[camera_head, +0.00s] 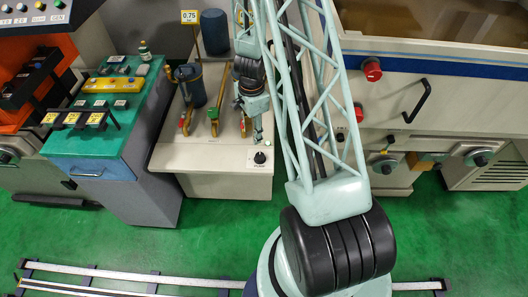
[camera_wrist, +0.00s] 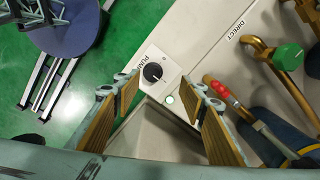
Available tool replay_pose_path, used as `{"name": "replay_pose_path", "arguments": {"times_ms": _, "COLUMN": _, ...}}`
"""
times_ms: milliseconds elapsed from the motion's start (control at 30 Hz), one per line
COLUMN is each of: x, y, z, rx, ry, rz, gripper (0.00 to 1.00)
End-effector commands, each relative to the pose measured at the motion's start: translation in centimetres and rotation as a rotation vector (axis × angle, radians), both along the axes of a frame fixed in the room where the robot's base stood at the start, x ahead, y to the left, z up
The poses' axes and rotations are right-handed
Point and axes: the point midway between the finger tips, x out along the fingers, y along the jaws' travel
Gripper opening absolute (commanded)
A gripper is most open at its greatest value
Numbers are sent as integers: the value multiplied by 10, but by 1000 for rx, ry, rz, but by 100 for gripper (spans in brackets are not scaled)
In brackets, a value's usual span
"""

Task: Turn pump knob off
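The pump knob (camera_wrist: 153,72) is a black round dial with a white pointer line, on a light plate marked "PUMP" in the wrist view. In the head view the knob (camera_head: 260,158) sits near the front edge of the pale pump cabinet (camera_head: 200,157). My gripper (camera_wrist: 168,88) is open and empty in the wrist view, its two fingers with tan pads spread apart, with the knob showing between and beyond the fingertips. In the head view my gripper (camera_head: 257,135) hangs just above and behind the knob; whether it touches cannot be told.
A small pale round button or lamp (camera_wrist: 169,100) is beside the knob plate. A red-handled valve (camera_wrist: 219,88) and a green-handled valve (camera_wrist: 287,57) on brass pipes stand on the cabinet. A green-topped workbench (camera_head: 112,125) is at left, the machine (camera_head: 440,90) at right.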

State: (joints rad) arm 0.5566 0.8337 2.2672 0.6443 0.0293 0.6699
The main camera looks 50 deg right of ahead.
Motion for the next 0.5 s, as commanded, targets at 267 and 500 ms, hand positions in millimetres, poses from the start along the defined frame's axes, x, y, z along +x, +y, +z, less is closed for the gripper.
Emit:
{"name": "replay_pose_path", "arguments": {"times_ms": 267, "x": -13, "y": -10, "z": -17, "rx": -4, "ry": 23, "rz": -59, "gripper": 38}}
{"name": "replay_pose_path", "arguments": {"times_ms": 500, "x": -14, "y": -11, "z": -19, "rx": -6, "ry": 25, "rz": -64, "gripper": 38}}
